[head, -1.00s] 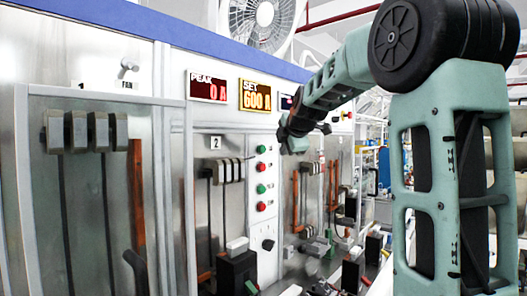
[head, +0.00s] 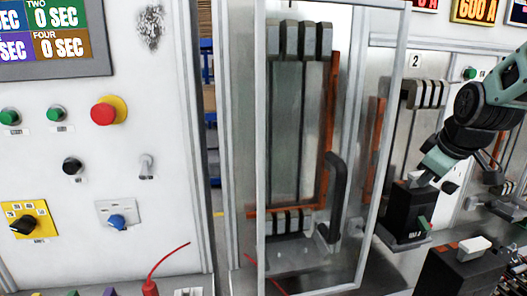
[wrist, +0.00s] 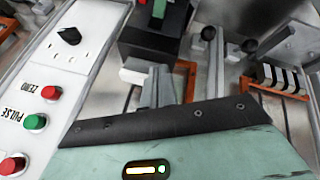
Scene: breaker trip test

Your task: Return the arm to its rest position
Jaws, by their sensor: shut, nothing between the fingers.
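My green and black arm reaches in from the right of the head view. Its gripper (head: 426,178) points down and left, in front of bay 2. It appears just above or in front of a black breaker unit (head: 407,212) with a white top and green lever; I cannot tell if they touch. In the wrist view my gripper (wrist: 163,78) shows grey fingers close together, with nothing seen held. The green wrist housing fills the bottom of that view and hides what lies below.
A glass-fronted cabinet door (head: 262,150) with a black handle (head: 337,195) stands left of the arm. A control panel (head: 150,220) with buttons is at far left. Another black unit (head: 455,272) stands at lower right. The wrist view shows red and green buttons (wrist: 35,122) close by.

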